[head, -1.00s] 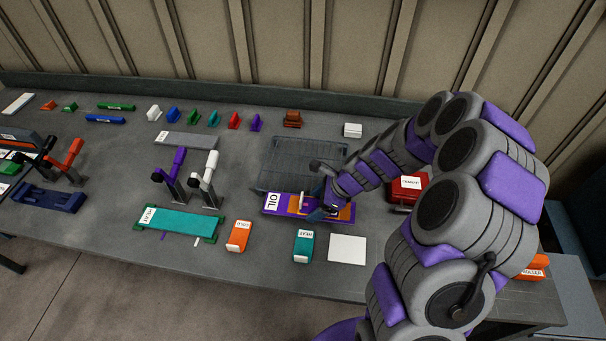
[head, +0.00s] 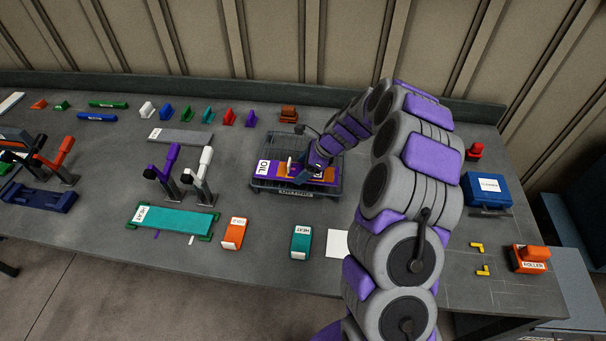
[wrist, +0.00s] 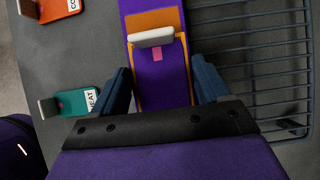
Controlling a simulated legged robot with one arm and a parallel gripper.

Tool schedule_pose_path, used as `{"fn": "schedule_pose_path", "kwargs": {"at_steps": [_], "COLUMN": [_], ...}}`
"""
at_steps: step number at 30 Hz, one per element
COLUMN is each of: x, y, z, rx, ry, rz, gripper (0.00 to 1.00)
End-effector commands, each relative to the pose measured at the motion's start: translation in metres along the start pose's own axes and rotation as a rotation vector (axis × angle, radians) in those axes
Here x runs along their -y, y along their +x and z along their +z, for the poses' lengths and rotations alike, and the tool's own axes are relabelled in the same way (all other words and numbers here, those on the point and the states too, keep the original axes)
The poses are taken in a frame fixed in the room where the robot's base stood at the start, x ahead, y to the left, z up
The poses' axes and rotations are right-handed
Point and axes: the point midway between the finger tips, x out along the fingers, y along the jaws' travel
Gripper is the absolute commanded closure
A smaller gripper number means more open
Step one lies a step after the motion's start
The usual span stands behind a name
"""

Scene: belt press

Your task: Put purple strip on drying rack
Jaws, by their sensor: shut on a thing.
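The purple strip (head: 265,168) has a white OIL label at its left end. An orange plate with a pale upright handle (wrist: 152,38) is on it. My gripper (head: 306,172) is shut on the strip, with one dark finger along each side of it in the wrist view (wrist: 164,85). The drying rack (head: 295,192) is a grey wire tray with a labelled front edge. In the head view, the strip lies across the rack's outline. In the wrist view, the rack's bars (wrist: 262,68) show to the right of the strip. I cannot tell whether they touch.
A teal HEAT block (head: 302,243), an orange block (head: 234,233) and a white square (head: 338,243) lie in front of the rack. A teal strip (head: 178,218) and upright levers (head: 197,180) are left. A blue box (head: 487,189) is right.

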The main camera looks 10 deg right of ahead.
Motion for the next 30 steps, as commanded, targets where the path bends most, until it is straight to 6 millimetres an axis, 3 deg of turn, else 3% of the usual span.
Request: {"fn": "schedule_pose_path", "kwargs": {"at_steps": [6,14,15,22,30], "x": [-0.001,0.0,-0.001,0.0,0.0], "y": [0.025,0.024,0.024,0.024,0.023], "z": [-0.016,-0.016,-0.016,-0.016,-0.015], "rx": [0.001,0.0,0.0,0.0,0.0], "ry": [0.002,0.001,0.001,0.001,0.0], "rz": [0.003,0.001,0.002,0.001,0.0], "gripper": [1.0,1.0,0.23,0.01,0.0]}}
